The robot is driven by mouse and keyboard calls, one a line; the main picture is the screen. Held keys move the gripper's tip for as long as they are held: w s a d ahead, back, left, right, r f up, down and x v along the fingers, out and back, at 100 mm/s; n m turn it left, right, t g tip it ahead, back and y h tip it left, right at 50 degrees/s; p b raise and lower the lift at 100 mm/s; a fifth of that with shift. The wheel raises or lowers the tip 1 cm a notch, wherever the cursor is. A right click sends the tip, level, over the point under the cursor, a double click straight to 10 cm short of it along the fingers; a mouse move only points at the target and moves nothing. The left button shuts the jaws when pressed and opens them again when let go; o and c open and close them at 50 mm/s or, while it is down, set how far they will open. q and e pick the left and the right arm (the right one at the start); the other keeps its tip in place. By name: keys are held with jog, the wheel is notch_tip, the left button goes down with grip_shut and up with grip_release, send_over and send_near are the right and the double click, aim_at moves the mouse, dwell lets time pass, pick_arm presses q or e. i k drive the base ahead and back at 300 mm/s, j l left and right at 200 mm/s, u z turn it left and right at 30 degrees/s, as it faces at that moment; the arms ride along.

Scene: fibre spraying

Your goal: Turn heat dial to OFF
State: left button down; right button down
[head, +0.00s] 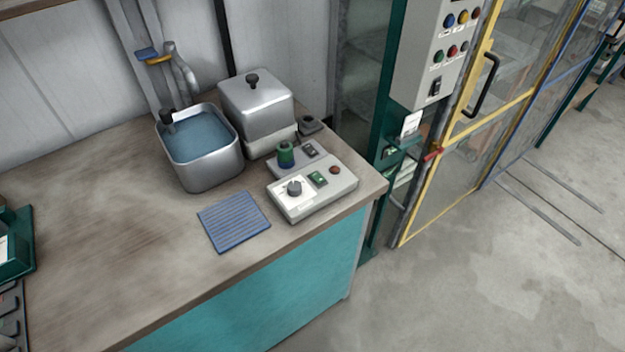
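A grey control box (318,203) sits near the right front corner of the workbench. On its top left is a round grey dial (294,187) on a white square plate, which appears to be the heat dial. Its marks and pointer direction are too small to read. A small green-lit switch (318,179) and a red round button or lamp (335,170) are to the right of the dial. Neither of my grippers is in view.
Behind the box are a green-and-blue spool-like item (286,154), a lidded metal container (256,105) and a water-filled metal basin (203,170). A blue ribbed mat (233,221) lies to its left. The workbench (110,240) is otherwise mostly clear. A yellow-framed door (455,200) stands right.

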aim_at(294, 186)
jog(key=k+j+z, duration=0.2)
jog(key=j+z, duration=0.2)
jog(key=k+j+z, duration=0.55)
jog(key=j+z, duration=0.2)
